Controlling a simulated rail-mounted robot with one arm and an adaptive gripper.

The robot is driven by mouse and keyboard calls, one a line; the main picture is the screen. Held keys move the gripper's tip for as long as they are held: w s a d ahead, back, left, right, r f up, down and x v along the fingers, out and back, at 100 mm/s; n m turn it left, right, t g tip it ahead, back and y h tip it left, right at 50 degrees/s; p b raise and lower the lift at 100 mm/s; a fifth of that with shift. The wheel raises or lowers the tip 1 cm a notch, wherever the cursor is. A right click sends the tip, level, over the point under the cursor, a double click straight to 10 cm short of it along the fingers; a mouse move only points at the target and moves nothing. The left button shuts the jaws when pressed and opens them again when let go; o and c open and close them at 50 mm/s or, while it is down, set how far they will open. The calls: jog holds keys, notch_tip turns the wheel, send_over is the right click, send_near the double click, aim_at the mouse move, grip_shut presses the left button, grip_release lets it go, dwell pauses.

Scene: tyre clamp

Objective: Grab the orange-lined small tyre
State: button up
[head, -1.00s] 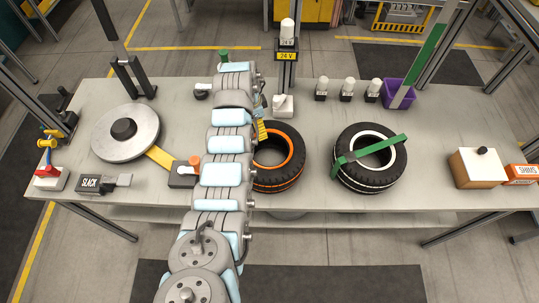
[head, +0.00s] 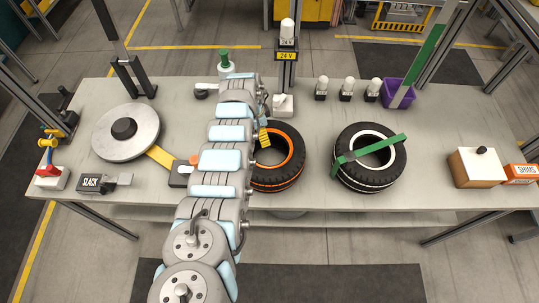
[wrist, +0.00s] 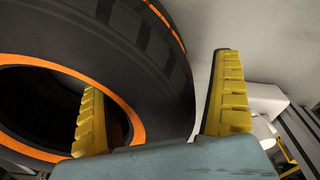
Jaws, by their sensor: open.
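The small tyre with the orange lining (head: 294,171) lies flat on the table, just right of my arm in the head view. My arm hides its left part. In the wrist view the tyre (wrist: 150,85) fills the left and middle, its orange ring around a dark hole. My gripper (wrist: 160,75) is open, with its yellow fingers on either side of the tyre wall. The left finger is over the hole and the right finger is outside the tread. Whether either finger touches the rubber cannot be told. In the head view one yellow finger (head: 264,137) shows at the tyre's far left edge.
A white-lined tyre (head: 371,182) with a green bar (head: 370,156) across it lies to the right. A post with a 24 V label (head: 287,56) stands just behind the orange-lined tyre. A metal disc (head: 125,132) lies left. The table between the white-lined tyre and a wooden box (head: 477,170) is clear.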

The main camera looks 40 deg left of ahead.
jog(key=shift+f, duration=0.35)
jog(key=c, duration=1.3)
jog(key=shift+c, duration=0.2)
jog(key=shift+r, duration=0.1)
